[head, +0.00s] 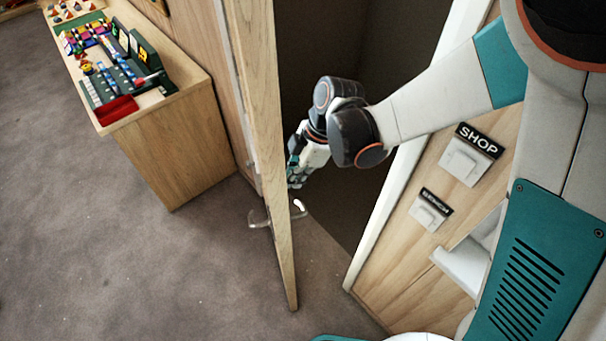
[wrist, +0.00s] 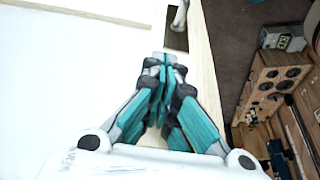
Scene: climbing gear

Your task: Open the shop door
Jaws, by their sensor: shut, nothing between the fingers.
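The shop door (head: 262,120) stands ajar in the head view, seen nearly edge-on as a tall wooden panel with a dark gap to its right. Its lever handles (head: 299,207) stick out on both sides near the lower part of the visible edge. My gripper (head: 296,178) is on the right-hand side of the door, close to its face and just above the handle in the picture. In the wrist view my gripper (wrist: 166,72) is shut and empty, pointing along the pale door edge (wrist: 203,68). A piece of the handle (wrist: 180,17) shows beyond the fingertips. Contact with the door cannot be told.
A white door frame (head: 375,225) stands right of the opening. Switches labelled SHOP (head: 465,160) and BENCH (head: 430,208) are on the wooden wall there. A wooden counter (head: 165,150) with colourful gear stands left of the door. Grey carpet (head: 130,265) is clear at lower left.

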